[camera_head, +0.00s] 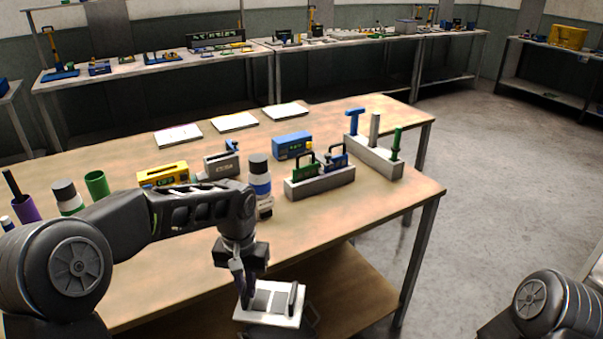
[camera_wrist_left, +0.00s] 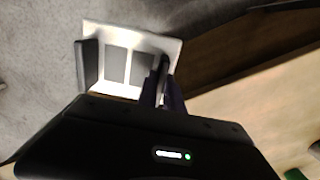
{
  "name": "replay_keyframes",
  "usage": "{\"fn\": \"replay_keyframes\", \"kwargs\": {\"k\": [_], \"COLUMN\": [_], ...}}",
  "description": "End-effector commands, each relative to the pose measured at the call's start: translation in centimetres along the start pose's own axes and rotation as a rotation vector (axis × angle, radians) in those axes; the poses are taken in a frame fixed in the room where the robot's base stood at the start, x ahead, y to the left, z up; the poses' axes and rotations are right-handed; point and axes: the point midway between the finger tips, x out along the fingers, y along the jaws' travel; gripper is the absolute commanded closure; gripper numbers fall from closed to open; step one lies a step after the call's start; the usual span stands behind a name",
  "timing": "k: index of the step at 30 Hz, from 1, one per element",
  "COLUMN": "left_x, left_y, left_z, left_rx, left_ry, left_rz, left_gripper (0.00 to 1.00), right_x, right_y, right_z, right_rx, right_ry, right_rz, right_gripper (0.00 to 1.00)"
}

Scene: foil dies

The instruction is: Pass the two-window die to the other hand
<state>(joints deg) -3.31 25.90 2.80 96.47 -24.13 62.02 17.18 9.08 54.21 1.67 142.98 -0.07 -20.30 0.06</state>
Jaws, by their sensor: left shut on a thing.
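The two-window die is a white plate (camera_head: 262,317) with two grey rectangular windows side by side. It is at the lower middle of the head view, off the table's front edge. A dark bar (camera_head: 292,298) stands at its right end. My left gripper (camera_head: 244,287) is shut on the die at the end opposite this bar. The left wrist view shows the plate (camera_wrist_left: 115,88) beyond the fingers (camera_wrist_left: 162,88), with the dark bar (camera_wrist_left: 88,65) on its left. My right gripper is not in view; only part of my right arm shows at lower right.
The wooden table (camera_head: 375,215) holds a grey rack (camera_head: 322,183) with green- and blue-handled tools, a block with upright posts (camera_head: 374,156), a yellow box (camera_head: 163,175), a blue box (camera_head: 293,145) and several cups. A lower shelf (camera_head: 335,285) is under the table. Floor at right is clear.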

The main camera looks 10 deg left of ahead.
Motion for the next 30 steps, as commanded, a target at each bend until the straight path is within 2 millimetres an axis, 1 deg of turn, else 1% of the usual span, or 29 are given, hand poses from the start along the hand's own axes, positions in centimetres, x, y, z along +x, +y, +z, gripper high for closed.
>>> {"fn": "replay_keyframes", "kwargs": {"k": [5,8,15,18,21,25,30], "left_x": [-0.8,-1.4,-3.3,-4.0,-4.6,-5.1,-5.2], "left_y": [2.4,4.5,10.9,13.2,15.1,16.5,16.9], "left_z": [-0.1,0.0,0.1,0.1,0.2,0.2,0.2], "left_rx": [0.090,0.176,0.433,0.532,0.608,0.667,0.688], "left_ry": [0.004,0.003,0.003,0.002,0.001,0.001,0.001], "left_rz": [0.002,0.001,0.001,0.001,0.001,0.001,0.000], "left_gripper": [1.00,1.00,1.00,1.00,1.00,1.00,1.00], "right_x": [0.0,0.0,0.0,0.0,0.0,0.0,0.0], "right_y": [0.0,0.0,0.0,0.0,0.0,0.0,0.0], "right_z": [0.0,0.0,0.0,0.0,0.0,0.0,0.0], "right_rx": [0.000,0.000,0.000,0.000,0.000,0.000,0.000], "right_ry": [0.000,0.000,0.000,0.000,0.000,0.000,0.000], "right_rz": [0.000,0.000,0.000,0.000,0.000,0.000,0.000], "right_gripper": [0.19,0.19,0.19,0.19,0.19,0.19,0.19]}}
